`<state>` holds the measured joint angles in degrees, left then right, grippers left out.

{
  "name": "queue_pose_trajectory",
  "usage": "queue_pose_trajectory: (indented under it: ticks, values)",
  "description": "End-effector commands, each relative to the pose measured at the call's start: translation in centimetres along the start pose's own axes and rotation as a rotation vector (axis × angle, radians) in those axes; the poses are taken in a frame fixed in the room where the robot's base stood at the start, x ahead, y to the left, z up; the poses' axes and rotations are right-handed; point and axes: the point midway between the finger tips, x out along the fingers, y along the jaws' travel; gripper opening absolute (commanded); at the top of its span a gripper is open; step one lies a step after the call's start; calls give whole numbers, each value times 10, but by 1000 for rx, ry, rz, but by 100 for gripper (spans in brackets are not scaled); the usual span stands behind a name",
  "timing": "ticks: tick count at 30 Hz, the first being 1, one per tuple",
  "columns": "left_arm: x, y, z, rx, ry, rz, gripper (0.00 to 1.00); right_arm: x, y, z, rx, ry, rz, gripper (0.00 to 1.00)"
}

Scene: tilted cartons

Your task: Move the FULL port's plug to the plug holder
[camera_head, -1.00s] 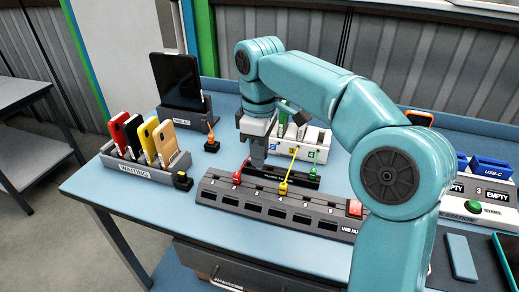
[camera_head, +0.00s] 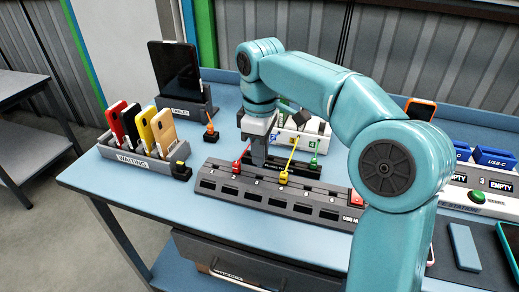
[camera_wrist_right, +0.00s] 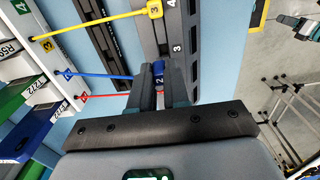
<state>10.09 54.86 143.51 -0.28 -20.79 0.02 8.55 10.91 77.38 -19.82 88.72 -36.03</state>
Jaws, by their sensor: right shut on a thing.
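My right gripper (camera_head: 258,160) points down behind the grey USB hub (camera_head: 265,200). In the right wrist view the right gripper (camera_wrist_right: 160,85) is shut on the blue plug (camera_wrist_right: 158,70), marked 2, with its blue cable running left. I cannot tell whether this plug is seated in the hub. The red plug (camera_head: 236,167) and yellow plug (camera_head: 283,176) are at the hub. The dark plug holder (camera_head: 290,172) lies just behind the hub, partly hidden by the gripper, with a green plug (camera_head: 313,163) at its right. My left gripper is out of view. No FULL label is readable.
A waiting rack (camera_head: 140,160) with several phones stands left. A dark tablet (camera_head: 175,78) is in a stand behind it. A white cable box (camera_head: 300,137) is close behind the gripper. A station with EMPTY labels (camera_head: 501,187) is at the right, beyond my arm.

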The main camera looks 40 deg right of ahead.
Motion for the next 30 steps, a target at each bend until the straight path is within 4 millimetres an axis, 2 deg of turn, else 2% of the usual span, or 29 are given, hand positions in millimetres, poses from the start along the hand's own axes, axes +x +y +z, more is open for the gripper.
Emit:
queue_pose_trajectory:
  ticks: [1,30]
  values:
    - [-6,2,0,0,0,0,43,-3,4,0,2,-1,-1,0]
    - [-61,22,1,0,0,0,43,-4,68,1,2,0,-1,0]
